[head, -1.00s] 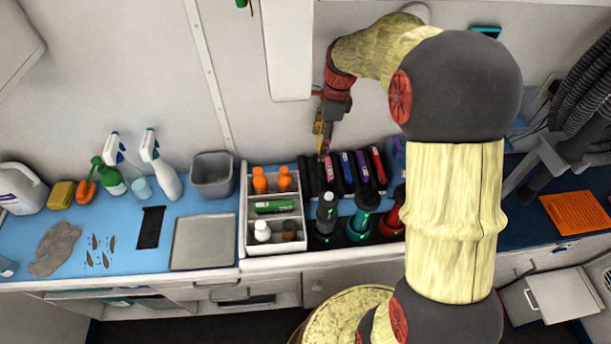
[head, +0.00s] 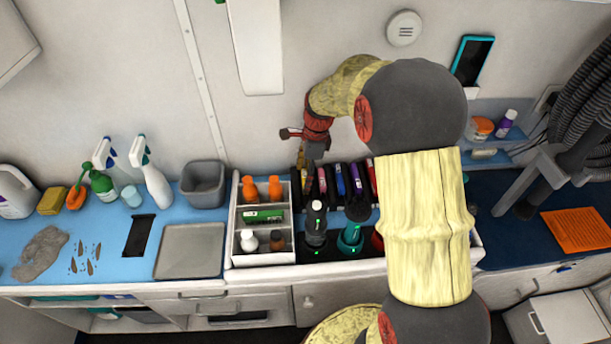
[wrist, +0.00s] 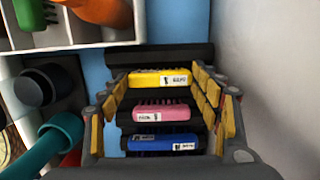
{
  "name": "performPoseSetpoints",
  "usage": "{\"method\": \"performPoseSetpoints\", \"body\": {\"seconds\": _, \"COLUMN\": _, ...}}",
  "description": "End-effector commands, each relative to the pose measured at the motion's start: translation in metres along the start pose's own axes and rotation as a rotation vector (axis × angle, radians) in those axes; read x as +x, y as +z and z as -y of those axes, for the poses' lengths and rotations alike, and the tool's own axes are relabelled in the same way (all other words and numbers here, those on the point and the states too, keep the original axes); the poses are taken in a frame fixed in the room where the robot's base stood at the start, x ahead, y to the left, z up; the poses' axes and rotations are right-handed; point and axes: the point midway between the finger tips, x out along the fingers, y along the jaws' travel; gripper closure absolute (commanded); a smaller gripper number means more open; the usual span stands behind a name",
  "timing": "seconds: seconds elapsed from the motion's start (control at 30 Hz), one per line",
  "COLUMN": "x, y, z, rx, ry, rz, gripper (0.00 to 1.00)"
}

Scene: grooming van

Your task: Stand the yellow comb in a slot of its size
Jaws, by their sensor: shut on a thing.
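The yellow comb (wrist: 165,78) lies between the fingertips of my gripper (wrist: 158,86), and the gripper is shut on it. In the head view my gripper (head: 309,172) is low over the left end of the black slotted rack (head: 297,176), by the wall. In the wrist view the comb lines up with the rack, beside a pink comb (wrist: 161,113) and a blue comb (wrist: 165,143). Its lower part is hidden, so I cannot tell how deep it sits in a slot. In the head view my gripper mostly hides the yellow comb.
A white divided caddy (head: 237,215) with bottles stands left of the rack. A dark clipper (head: 316,225) and a teal one (head: 351,235) stand in front of it. The wall is close behind. A grey bin (head: 203,185) and tray (head: 190,252) are farther left.

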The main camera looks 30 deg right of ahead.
Motion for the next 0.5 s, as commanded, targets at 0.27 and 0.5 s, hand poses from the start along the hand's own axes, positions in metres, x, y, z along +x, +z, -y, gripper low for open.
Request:
{"method": "performPoseSetpoints", "body": {"seconds": 0.27, "x": 0.0028, "y": -0.0004, "z": -0.0001, "rx": 0.0, "ry": 0.001, "rz": 0.0, "gripper": 0.3}}
{"method": "performPoseSetpoints", "body": {"seconds": 0.5, "x": 0.0029, "y": -0.0005, "z": -0.0002, "rx": 0.0, "ry": 0.001, "rz": 0.0, "gripper": 0.18}}
